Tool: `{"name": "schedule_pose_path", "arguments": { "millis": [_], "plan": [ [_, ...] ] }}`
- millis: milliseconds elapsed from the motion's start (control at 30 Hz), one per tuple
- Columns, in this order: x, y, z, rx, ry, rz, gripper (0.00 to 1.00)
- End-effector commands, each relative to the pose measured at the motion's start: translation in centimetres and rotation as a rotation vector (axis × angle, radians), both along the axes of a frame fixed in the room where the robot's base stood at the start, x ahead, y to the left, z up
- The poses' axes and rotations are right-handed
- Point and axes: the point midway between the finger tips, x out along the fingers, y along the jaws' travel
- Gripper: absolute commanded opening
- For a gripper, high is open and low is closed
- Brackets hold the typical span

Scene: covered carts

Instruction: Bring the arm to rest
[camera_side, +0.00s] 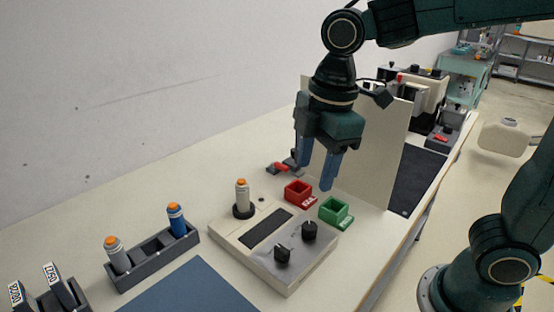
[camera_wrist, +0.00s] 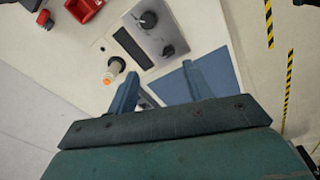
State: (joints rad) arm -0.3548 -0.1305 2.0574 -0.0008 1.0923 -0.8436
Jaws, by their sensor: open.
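My arm is dark green, and my gripper (camera_side: 319,182) hangs above the table with its two blue fingers apart and nothing between them. In the side view it is over the back of the beige device, near the red and green holders. In the wrist view my gripper (camera_wrist: 163,93) also shows its fingers spread, with the device and blue mat beyond. I cannot tell the exact height of the fingertips above the table.
The beige device (camera_side: 289,270) has black knobs and holds an upright orange-capped vial (camera_side: 242,193). A red holder (camera_side: 298,190) and a green holder (camera_side: 335,210) stand behind it. A dark rack (camera_side: 153,264) holds two vials. An upright beige panel (camera_side: 370,150) stands close behind my gripper.

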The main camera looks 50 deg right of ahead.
Motion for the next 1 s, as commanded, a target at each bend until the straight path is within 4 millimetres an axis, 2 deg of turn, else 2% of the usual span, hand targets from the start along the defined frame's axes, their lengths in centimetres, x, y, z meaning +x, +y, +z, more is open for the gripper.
{"name": "schedule_pose_path", "arguments": {
  "millis": [33, 200, 500, 800, 1000],
  "plan": [
    [-0.7, -1.0, 0.4, 0.014, -0.021, -0.070, 0.51],
    [-2.8, -3.8, 1.0, 0.065, -0.083, -0.309, 0.51],
    [-6.9, -7.8, 1.1, 0.175, -0.192, -0.724, 0.51],
    [-10.2, -10.2, 0.2, 0.287, -0.282, -1.065, 0.51],
    [-11.1, -10.7, -0.2, 0.321, -0.305, -1.154, 0.51]
  ]
}}
